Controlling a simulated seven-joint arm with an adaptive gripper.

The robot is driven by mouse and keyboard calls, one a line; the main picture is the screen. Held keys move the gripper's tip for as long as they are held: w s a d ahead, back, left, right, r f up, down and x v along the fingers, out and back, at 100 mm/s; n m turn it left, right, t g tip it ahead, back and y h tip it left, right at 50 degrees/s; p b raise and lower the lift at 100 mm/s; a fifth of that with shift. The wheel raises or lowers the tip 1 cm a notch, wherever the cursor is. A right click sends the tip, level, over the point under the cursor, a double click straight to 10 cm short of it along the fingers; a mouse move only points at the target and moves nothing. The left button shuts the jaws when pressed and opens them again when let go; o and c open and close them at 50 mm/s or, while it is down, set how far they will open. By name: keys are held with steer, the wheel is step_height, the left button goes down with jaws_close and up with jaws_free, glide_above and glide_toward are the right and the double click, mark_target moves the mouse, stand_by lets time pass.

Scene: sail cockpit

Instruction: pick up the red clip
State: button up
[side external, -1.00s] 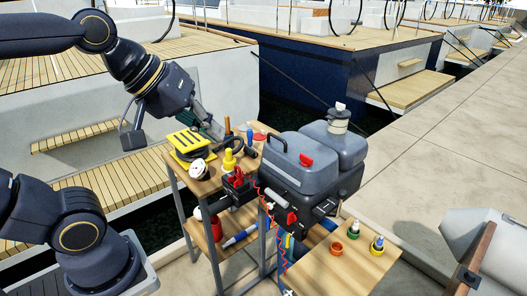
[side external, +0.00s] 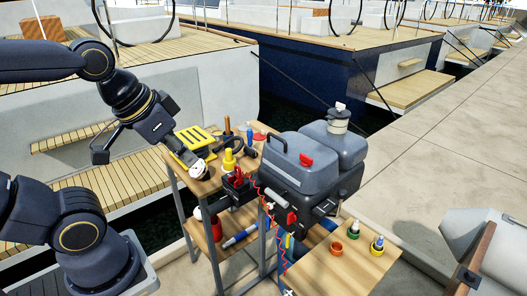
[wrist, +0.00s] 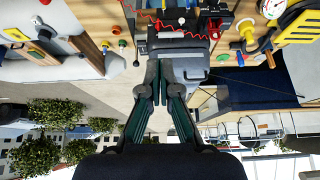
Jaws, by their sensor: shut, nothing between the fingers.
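A red clip-like piece (side external: 236,179) stands in a small black holder on the wooden stand in the side view. Other red parts are in view, and I cannot be sure which is the clip. My gripper (wrist: 158,72) points toward the grey case in the wrist view, its teal-lined fingers together and empty, apart from any red piece. In the side view its fingers are hard to make out beside the yellow device.
A yellow device (side external: 190,140) and a white gauge (side external: 196,169) crowd the stand's left part. Open paving lies further right.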

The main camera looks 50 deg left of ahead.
steer(key=o, duration=1.3)
